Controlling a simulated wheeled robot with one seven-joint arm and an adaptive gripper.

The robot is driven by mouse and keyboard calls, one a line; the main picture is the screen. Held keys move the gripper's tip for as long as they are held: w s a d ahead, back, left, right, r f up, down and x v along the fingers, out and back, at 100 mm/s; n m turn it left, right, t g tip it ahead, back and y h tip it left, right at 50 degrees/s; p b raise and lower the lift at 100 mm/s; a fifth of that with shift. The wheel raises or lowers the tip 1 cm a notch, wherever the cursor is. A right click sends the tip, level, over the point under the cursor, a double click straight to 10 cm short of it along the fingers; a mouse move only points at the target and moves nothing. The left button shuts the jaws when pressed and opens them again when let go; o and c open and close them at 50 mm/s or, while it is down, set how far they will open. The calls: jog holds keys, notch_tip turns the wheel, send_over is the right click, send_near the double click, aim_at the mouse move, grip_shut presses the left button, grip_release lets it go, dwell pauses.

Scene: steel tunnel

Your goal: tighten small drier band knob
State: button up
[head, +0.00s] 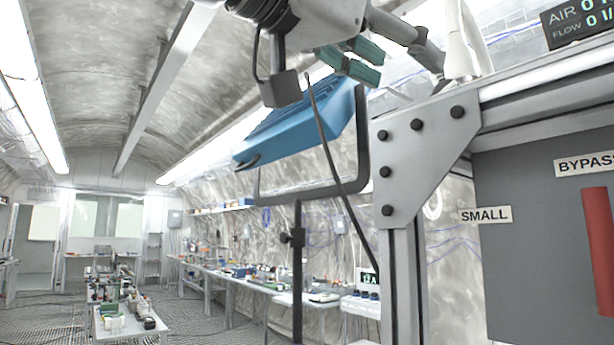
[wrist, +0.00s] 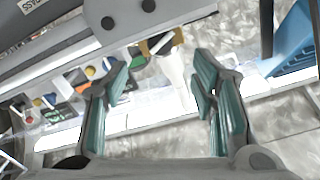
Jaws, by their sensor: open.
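My gripper (head: 352,62) is at the top of the head view, with its teal fingers apart. In the wrist view my gripper (wrist: 160,82) is open and has nothing clamped in it. A white tapered piece (wrist: 178,75) lies between and beyond the fingers, with a brass-coloured band and dark part (wrist: 160,43) at its upper end. A white tapered piece (head: 460,45) also shows right of the gripper in the head view. I cannot make out the small drier band knob for certain. A "SMALL" label (head: 485,215) is on the grey panel at right.
A blue case (head: 300,125) on a dark stand (head: 298,260) is just below the gripper. A bolted metal frame (head: 410,150) stands right of it. A dark cable hangs between them. A "BYPASS" label (head: 585,164) and red bar (head: 598,240) are at right. Benches line the tunnel behind.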

jog(key=shift+v, duration=0.95)
jog(key=shift+s+a, duration=0.1)
